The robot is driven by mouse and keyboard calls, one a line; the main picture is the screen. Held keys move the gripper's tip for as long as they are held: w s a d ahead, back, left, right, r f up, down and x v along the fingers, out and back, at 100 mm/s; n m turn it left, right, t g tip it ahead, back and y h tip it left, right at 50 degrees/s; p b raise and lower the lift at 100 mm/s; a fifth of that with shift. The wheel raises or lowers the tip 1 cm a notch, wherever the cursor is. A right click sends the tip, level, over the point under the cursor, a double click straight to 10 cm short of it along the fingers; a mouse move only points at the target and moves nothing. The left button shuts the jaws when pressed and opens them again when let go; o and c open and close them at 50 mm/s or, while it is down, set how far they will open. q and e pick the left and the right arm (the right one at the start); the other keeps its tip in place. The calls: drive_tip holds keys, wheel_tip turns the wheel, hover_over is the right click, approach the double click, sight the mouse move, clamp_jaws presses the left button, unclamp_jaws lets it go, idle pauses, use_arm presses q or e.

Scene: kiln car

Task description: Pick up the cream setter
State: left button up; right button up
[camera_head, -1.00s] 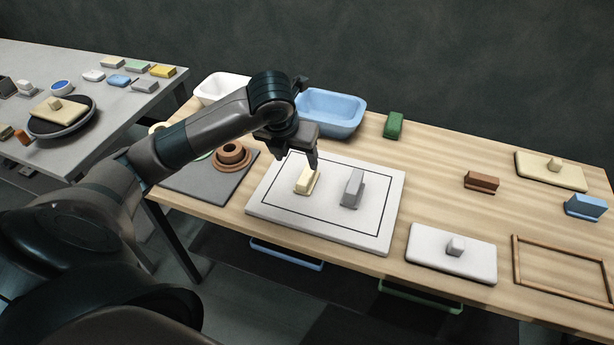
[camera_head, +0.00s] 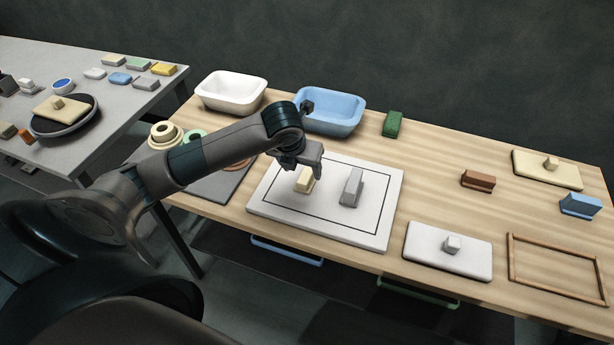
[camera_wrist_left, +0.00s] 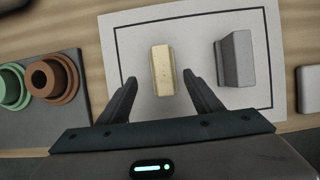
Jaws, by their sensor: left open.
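The cream setter (camera_head: 304,180) is a small upright block on the white board (camera_head: 269,208) with a black outline. It also shows in the left wrist view (camera_wrist_left: 162,70), standing just beyond my fingertips. My left gripper (camera_head: 304,163) is open and empty, above and a little behind the setter. In the left wrist view its two fingers (camera_wrist_left: 163,88) stand apart, one to each side of the setter's near end. I cannot tell the exact height between them. My right gripper is in no view.
A grey block (camera_head: 351,187) stands right of the setter on the same board. Brown (camera_wrist_left: 51,80) and green (camera_wrist_left: 12,88) rings sit on a dark slab at left. White (camera_head: 231,92) and blue (camera_head: 331,111) basins stand behind. The board's front is clear.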

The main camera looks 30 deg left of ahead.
sight(306, 174)
use_arm(q)
drive_tip(key=shift+w+f, duration=0.2)
drive_tip(key=shift+f, duration=0.05)
drive_tip(key=p+x, duration=0.2)
drive_tip(key=x, duration=0.1)
drive_tip(key=shift+w+d, duration=0.15)
drive_tip(key=shift+d, duration=0.1)
drive_tip(key=shift+w+f, duration=0.2)
drive_tip(key=shift+f, duration=0.25)
drive_tip(key=c, duration=1.2)
